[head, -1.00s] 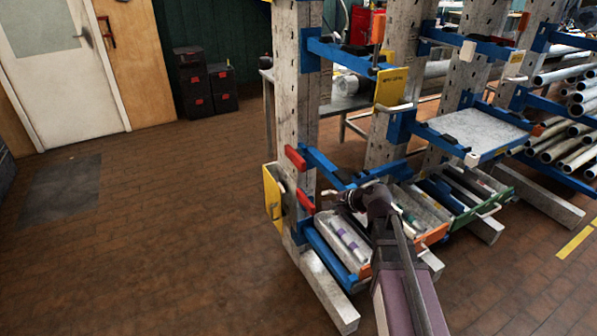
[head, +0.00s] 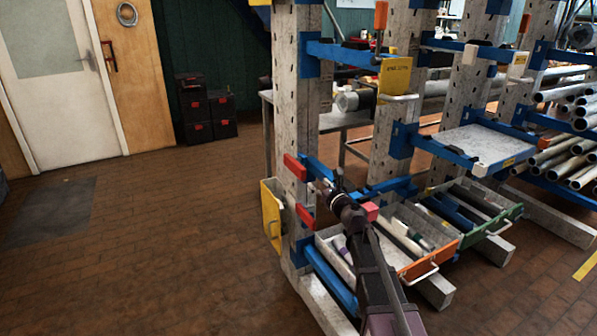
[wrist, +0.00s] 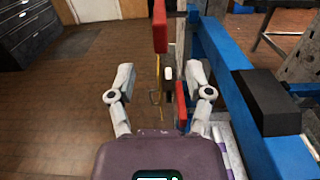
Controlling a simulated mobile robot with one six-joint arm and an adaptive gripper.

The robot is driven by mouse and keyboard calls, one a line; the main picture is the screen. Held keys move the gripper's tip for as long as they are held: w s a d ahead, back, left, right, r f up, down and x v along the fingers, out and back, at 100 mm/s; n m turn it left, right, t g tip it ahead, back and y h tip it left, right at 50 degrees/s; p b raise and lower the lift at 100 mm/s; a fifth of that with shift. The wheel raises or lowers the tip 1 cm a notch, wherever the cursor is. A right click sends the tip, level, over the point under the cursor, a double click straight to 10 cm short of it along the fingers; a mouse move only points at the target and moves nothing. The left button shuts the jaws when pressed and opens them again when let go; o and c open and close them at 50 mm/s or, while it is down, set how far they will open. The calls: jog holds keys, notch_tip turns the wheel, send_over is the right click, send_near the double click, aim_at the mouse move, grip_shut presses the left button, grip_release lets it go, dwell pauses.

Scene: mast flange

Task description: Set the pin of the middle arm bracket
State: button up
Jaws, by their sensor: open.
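The near mast (head: 297,120) is a pale, worn post with holes. A blue arm bracket (head: 318,169) sits low on it and also shows as a long blue bar at right in the wrist view (wrist: 215,52). Two red pieces are at the mast, an upper one (head: 295,168) and a lower one (head: 305,216); the wrist view shows an upper red piece (wrist: 160,27) and a lower one (wrist: 181,105). My gripper (wrist: 160,72) is open, its fingers apart, the lower red piece appearing between them. I cannot tell which piece is the pin, or whether anything touches it.
A yellow plate (head: 271,218) hangs left of the mast. A black block (wrist: 266,102) sits on the blue bar, close right of my gripper. Drawers with an orange front (head: 430,261) and a green front (head: 487,234) stand right. The floor at left is clear.

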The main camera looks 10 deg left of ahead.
aim_at(299, 165)
jog(key=shift+a, duration=0.1)
jog(key=x, duration=1.3)
jog(key=shift+w+a, duration=0.2)
jog(key=shift+w, duration=0.1)
grip_shut()
